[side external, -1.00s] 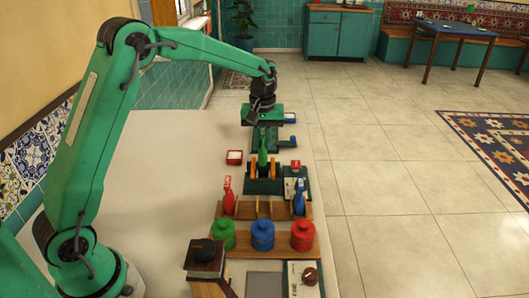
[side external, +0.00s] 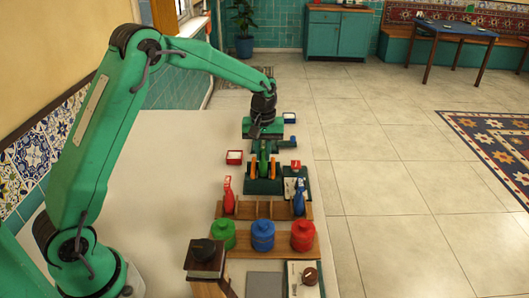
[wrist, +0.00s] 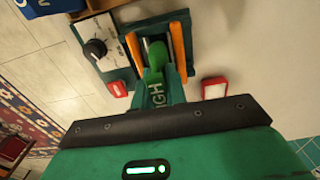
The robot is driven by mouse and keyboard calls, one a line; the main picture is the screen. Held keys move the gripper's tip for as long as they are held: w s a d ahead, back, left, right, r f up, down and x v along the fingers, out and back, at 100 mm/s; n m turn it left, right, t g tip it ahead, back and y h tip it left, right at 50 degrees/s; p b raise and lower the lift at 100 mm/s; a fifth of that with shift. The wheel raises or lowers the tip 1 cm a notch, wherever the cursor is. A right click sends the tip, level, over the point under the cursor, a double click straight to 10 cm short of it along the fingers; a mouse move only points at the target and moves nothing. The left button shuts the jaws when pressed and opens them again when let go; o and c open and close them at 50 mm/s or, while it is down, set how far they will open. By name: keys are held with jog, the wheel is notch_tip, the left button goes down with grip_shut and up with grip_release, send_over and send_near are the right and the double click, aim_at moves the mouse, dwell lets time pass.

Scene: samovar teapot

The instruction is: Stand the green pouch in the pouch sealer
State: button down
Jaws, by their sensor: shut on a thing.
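The green pouch (side external: 263,162) is below my gripper (side external: 264,138) in the side view, upright and in line with the sealer. In the wrist view the green pouch (wrist: 154,62) shows bright green, between two orange posts. The pouch sealer (side external: 263,187) is a dark green base with the orange posts, also seen in the wrist view (wrist: 188,122). Whether the pouch's lower end touches the sealer's base cannot be told.
Spray bottles, a wooden rack (side external: 263,209) and several coloured jars stand nearer the camera. The white table at left is bare.

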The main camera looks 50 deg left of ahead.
aim_at(263, 144)
jog(key=shift+f, duration=1.35)
jog(key=shift+f, duration=0.65)
jog(key=c, duration=1.3)
grip_release()
jog(key=shift+c, duration=0.2)
jog(key=shift+r, duration=0.15)
jog(key=shift+r, duration=3.8)
